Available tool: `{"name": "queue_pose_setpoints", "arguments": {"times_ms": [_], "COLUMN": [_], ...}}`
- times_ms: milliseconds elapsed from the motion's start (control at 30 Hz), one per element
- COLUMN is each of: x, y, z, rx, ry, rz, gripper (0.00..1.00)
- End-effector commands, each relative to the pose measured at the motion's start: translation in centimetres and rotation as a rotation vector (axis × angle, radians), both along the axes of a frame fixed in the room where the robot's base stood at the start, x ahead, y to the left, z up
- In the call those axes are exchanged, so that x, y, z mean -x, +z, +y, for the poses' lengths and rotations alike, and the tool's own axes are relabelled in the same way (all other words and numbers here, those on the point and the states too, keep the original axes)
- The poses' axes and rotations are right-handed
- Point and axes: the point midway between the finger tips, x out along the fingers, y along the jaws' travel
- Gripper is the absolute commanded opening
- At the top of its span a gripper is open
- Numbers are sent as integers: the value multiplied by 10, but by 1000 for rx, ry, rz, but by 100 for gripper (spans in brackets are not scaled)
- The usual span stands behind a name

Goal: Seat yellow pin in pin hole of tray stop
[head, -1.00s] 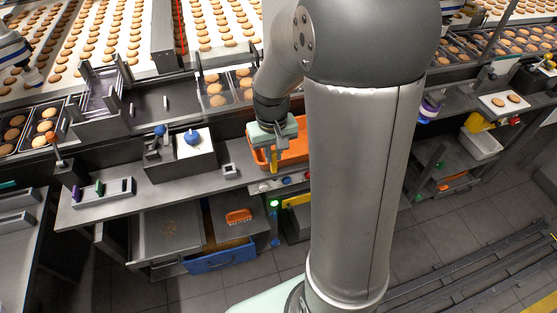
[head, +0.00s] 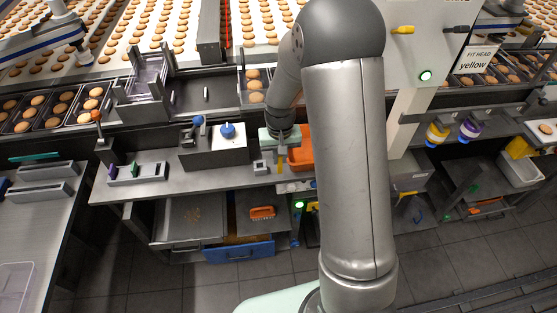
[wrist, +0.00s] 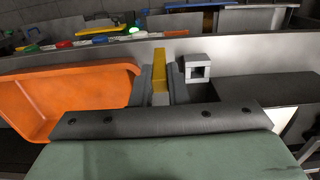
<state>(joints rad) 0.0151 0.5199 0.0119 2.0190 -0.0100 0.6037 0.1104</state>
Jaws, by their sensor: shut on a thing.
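My gripper (wrist: 160,80) is shut on the yellow pin (wrist: 159,66), which stands out between its two fingers in the wrist view. In the head view my gripper (head: 281,163) hangs over the front edge of the grey bench, and the pin's yellow shows only small there. A small grey block with a square opening (wrist: 198,68) is just right of the pin in the wrist view, apart from it. In the head view this block (head: 261,168) is left of my gripper. I cannot tell which fixture is the tray stop, and I see no pin hole clearly.
An orange bin (wrist: 70,95) lies close left of my gripper in the wrist view. A holder (head: 138,174) with purple and green pins stands on the bench (head: 200,182). A dark box with a blue knob (head: 228,131) stands behind. A grey frame (head: 150,85) borders the biscuit belt.

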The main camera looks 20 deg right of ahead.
Motion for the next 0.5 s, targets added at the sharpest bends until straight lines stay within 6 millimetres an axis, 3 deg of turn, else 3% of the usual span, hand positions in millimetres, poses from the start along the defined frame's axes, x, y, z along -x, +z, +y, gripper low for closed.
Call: {"name": "queue_pose_setpoints", "arguments": {"times_ms": [167,333,500], "x": [-6,-5,-6], "y": [-11,-36,-39], "z": [4,3,3], "rx": [0,0,0], "ry": [0,-1,0], "rz": [2,2,-1], "gripper": [0,0,0]}}
